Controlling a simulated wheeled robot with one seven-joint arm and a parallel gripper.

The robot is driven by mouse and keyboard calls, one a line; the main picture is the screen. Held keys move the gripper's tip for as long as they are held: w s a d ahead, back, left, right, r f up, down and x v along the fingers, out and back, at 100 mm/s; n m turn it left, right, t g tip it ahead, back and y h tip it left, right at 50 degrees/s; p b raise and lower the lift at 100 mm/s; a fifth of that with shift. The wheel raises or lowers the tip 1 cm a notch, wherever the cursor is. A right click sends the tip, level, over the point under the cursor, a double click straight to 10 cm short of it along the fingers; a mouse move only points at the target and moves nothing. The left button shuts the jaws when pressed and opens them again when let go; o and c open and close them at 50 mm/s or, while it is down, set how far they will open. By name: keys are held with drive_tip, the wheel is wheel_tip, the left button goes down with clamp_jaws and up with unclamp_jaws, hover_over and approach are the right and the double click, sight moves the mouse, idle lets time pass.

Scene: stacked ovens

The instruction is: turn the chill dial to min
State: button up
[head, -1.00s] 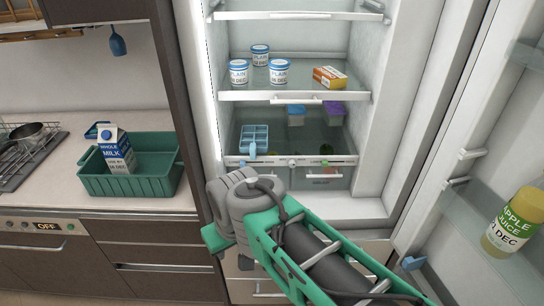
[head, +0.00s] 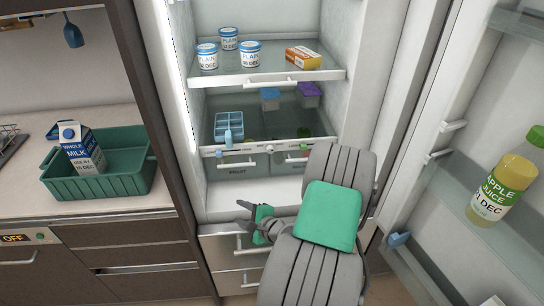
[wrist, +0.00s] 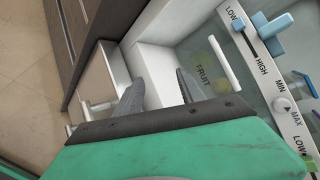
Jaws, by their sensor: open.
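The round white dial (wrist: 282,104) sits on the white control strip in the wrist view, with a small pointer on it and MIN and MAX marked beside it. Which mark the pointer faces is hard to tell, and I see no readable "chill" label. In the head view the control strip (head: 240,151) runs across the lower fridge, above the drawers. My gripper (head: 247,208) is in front of and below the strip there. In the wrist view its fingers (wrist: 158,80) are apart with nothing between them, and the dial is off to their right, untouched.
A blue slider (wrist: 272,32) marked LOW and HIGH shares the strip, and a green slider (head: 304,147) is at its right. A FRUIT drawer (wrist: 205,75) is below. The open fridge door (head: 470,230) with apple juice (head: 500,190) bounds the right side.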

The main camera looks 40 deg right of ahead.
drive_tip(key=w+d+r+m+t+h, duration=0.1)
drive_tip(key=d+r+m+t+h, duration=0.1)
drive_tip(key=d+r+m+h, duration=0.3)
drive_tip(key=m+h, duration=0.5)
drive_tip(key=m, duration=0.7)
approach(271, 152)
drive_tip(key=shift+n, duration=0.3)
drive_tip(key=p+x, duration=0.3)
drive_tip(key=x, duration=0.4)
drive_tip(key=shift+w+d+r, duration=0.1)
drive_tip(key=shift+w+r, duration=0.05)
drive_tip(key=shift+w, duration=0.15)
drive_tip(key=shift+w+d, duration=0.15)
drive_tip(key=shift+w, duration=0.05)
drive_tip(key=shift+c, duration=0.3)
clamp_jaws()
